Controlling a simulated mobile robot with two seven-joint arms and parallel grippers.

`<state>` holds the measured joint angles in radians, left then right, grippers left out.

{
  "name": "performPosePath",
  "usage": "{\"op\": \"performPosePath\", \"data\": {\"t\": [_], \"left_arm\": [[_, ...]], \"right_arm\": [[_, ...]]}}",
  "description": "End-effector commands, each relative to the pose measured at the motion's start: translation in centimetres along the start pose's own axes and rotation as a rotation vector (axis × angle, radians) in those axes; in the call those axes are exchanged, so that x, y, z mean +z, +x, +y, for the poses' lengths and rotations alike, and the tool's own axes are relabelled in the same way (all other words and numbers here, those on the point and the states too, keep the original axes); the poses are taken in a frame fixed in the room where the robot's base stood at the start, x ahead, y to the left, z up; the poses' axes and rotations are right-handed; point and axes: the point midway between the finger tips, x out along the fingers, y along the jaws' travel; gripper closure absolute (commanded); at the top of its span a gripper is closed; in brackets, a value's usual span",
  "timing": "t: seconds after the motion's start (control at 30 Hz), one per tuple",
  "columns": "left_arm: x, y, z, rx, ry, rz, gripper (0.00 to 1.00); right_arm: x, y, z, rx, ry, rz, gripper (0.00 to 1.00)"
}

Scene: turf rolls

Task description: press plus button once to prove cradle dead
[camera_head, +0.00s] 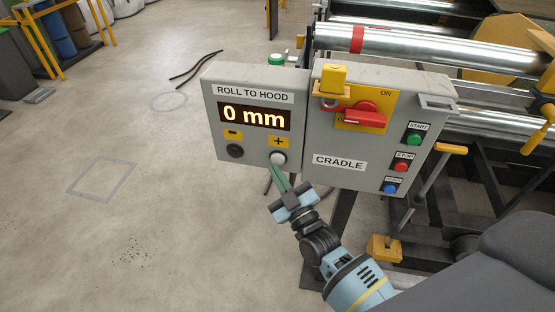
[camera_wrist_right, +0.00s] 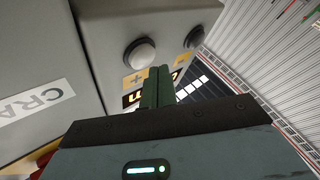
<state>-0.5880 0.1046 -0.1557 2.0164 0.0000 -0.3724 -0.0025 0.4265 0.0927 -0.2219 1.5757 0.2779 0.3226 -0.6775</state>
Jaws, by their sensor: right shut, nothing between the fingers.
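The grey control box carries a display (camera_head: 254,115) reading 0 mm under the label ROLL TO HOOD. The white plus button (camera_head: 278,158) is at its lower right, below the yellow plus sign; it also shows in the right wrist view (camera_wrist_right: 139,54). The dark minus button (camera_head: 235,151) is to its left. My right gripper (camera_head: 277,172) is shut and empty, its green fingertips just below the plus button. In the right wrist view the fingers (camera_wrist_right: 158,85) are beside the button; I cannot tell whether they touch it. My left gripper is not in view.
The CRADLE panel (camera_head: 339,162) adjoins on the right, with a red rotary switch (camera_head: 365,114), a yellow padlock-like block (camera_head: 333,79) and green START (camera_head: 414,139), red STOP (camera_head: 401,167) and blue (camera_head: 389,189) buttons. Metal rollers (camera_head: 440,48) lie behind. The floor at left is mostly clear.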

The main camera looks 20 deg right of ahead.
Motion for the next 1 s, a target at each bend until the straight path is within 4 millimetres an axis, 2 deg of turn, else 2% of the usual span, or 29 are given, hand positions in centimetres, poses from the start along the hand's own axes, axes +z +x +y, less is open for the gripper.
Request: {"op": "performPosePath", "data": {"t": [0.17, 0.7, 1.0], "left_arm": [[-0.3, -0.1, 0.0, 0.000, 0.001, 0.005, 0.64], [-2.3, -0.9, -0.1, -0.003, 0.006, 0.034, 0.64], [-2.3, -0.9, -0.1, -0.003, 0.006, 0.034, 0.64]], "right_arm": [[-0.3, -0.3, -0.3, 0.000, 0.002, 0.000, 1.00], [-2.5, -3.3, -2.4, -0.001, 0.000, 0.000, 1.00], [-2.5, -3.5, -2.6, -0.001, 0.000, 0.000, 1.00]]}}
